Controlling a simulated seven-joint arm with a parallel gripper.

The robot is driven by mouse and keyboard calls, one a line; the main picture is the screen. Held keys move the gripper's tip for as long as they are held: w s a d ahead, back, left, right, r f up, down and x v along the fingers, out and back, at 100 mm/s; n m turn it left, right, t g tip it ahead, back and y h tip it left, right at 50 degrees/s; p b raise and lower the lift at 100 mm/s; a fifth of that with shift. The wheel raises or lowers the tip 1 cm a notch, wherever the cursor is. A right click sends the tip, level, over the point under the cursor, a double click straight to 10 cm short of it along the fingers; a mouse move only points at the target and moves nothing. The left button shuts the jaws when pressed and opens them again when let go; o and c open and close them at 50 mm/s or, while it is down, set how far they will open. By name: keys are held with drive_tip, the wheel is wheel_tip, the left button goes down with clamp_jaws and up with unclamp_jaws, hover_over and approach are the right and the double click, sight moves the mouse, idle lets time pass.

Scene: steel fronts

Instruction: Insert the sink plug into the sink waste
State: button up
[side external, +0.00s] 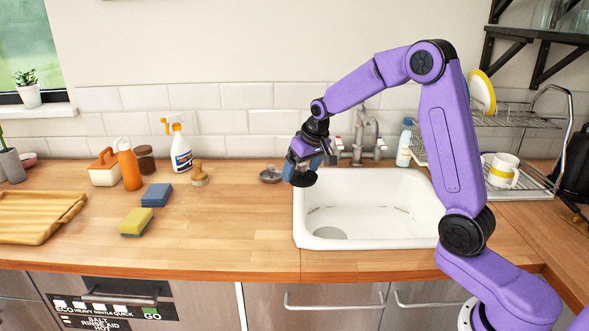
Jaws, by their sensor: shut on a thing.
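The white sink (372,243) is set into the wooden worktop. The sink waste (329,232) shows as a grey round at the near left of the basin floor. My gripper (303,170) points down over the sink's back left corner. It is shut on a dark round piece, which looks like the sink plug (303,179). The plug is held above the rim, behind and to the left of the waste, and apart from it. The fingers hide part of the plug.
A small metal round piece (270,174) lies on the worktop left of the sink. The tap (361,139) stands behind the basin. A blue sponge (157,195), a yellow sponge (136,222) and bottles are further left. A dish rack (520,185) stands right.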

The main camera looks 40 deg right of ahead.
drive_tip(key=shift+s+r, duration=0.2)
drive_tip(key=shift+r, duration=0.1)
wheel_tip(320, 180, up, 5)
drive_tip(key=shift+s+f, duration=0.1)
drive_tip(key=d+m+g+h, duration=0.3)
drive_tip(key=d+m+h, duration=0.1)
drive_tip(key=d+m, duration=1)
wheel_tip(320, 180, down, 29)
drive_tip(key=n, duration=0.1)
drive_tip(key=shift+w+n, duration=0.2)
drive_tip(key=shift+n, duration=0.1)
drive_tip(key=shift+d, duration=0.1)
drive_tip(key=shift+f, duration=1.95)
drive_tip(key=shift+f, duration=0.8)
drive_tip(key=shift+y, duration=0.3)
drive_tip(key=o, duration=0.8)
